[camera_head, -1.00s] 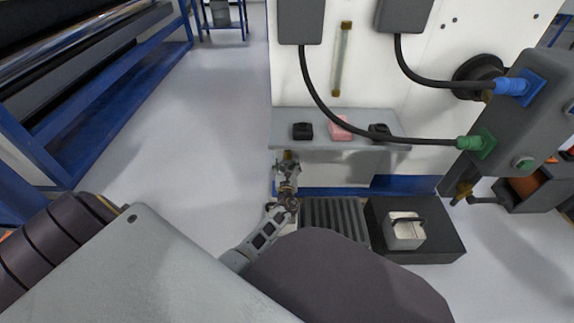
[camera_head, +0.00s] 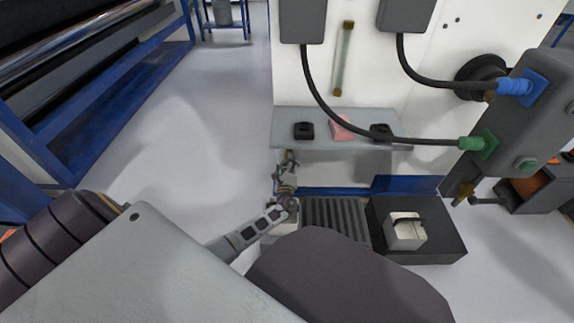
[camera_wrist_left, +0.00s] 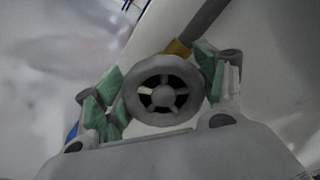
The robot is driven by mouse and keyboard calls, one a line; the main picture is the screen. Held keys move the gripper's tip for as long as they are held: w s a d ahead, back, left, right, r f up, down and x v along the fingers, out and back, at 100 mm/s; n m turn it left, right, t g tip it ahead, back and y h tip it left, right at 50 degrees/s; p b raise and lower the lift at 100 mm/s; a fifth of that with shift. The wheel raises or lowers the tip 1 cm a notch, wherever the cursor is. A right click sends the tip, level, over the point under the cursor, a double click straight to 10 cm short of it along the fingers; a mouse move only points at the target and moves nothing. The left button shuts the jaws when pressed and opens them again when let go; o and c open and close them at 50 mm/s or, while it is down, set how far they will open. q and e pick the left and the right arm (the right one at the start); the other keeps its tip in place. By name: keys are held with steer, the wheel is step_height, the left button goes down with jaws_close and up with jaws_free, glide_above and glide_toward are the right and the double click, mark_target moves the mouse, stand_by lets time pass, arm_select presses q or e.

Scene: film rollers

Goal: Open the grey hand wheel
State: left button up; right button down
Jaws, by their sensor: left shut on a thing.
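The grey hand wheel (camera_wrist_left: 163,94) is a round spoked ring, seen face-on in the left wrist view. A brass-coloured part shows behind its upper right edge. My left gripper (camera_wrist_left: 160,92) has its green-padded fingers on both sides of the wheel and is shut on it. In the head view my left gripper (camera_head: 286,194) is at the valve fitting below the grey shelf, left of the ribbed grey block. There the wheel is small and mostly hidden by the gripper. My right gripper is in neither view.
A grey shelf (camera_head: 345,144) with a pink item (camera_head: 341,128) and black items sits just above the gripper. A ribbed block (camera_head: 333,221) and a dark box (camera_head: 440,243) stand to its right. Black cables hang in front of the white panel. Open floor lies left.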

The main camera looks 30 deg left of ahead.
arm_select(q)
steer(key=n, duration=0.3)
steer(key=shift+a+f+n, duration=0.15)
steer(key=shift+a+n, duration=0.1)
steer(key=shift+n, duration=0.05)
steer(key=n, duration=0.3)
steer(key=shift+f+n, duration=0.15)
steer(key=shift+n, duration=0.15)
steer(key=n, duration=0.4)
steer(key=shift+s+f, duration=0.1)
steer(key=shift+f, duration=0.15)
steer(key=shift+f+n, duration=0.1)
steer(key=shift+n, duration=1)
steer(key=o, duration=1)
steer(key=shift+d, duration=0.1)
